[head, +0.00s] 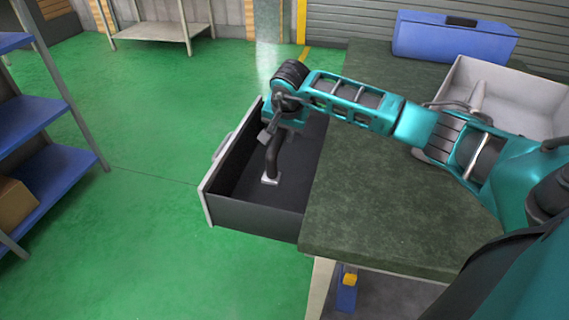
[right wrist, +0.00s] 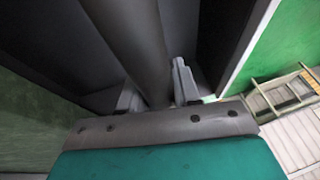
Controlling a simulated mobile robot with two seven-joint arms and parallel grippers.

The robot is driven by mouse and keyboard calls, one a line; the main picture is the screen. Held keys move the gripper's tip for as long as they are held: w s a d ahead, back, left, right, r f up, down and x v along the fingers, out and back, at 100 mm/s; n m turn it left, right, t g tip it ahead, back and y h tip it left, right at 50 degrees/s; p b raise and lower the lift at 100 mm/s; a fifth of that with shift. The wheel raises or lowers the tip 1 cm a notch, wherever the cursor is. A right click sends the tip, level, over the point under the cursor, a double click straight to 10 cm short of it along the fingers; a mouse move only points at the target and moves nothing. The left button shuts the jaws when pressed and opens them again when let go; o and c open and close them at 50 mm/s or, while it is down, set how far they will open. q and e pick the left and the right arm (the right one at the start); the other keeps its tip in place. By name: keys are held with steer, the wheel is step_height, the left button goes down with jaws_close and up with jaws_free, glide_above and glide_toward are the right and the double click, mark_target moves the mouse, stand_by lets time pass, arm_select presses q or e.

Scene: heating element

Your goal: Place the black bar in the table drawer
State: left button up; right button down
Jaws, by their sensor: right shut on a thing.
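The black bar (head: 272,160) hangs roughly upright inside the open table drawer (head: 232,212), with a pale square piece at its lower end. My right gripper (head: 270,132) is over the drawer and shut on the upper part of the bar. In the right wrist view the bar (right wrist: 135,45) runs between the two grey fingers (right wrist: 158,88) as a thick dark cylinder. I cannot tell whether its lower end touches the drawer floor. The drawer is pulled out to the left of the table and holds nothing else visible. My left gripper is not in view.
The dark green tabletop (head: 370,215) lies right of the drawer. A blue case (head: 455,38) and a grey bin (head: 520,90) stand at its back. Blue shelves (head: 40,120) stand at the far left. The green floor between is clear.

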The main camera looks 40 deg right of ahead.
mark_target(284, 138)
steer(key=shift+f+b, duration=0.75)
steer(key=shift+f, duration=3.9)
steer(key=shift+f, duration=0.15)
steer(key=c, duration=0.8)
jaws_free()
steer(key=shift+r, duration=0.25)
steer(key=p+v, duration=0.2)
steer(key=v, duration=0.9)
steer(key=shift+s+r+p, duration=0.15)
steer(key=shift+r+p, duration=0.15)
steer(key=shift+p, duration=0.1)
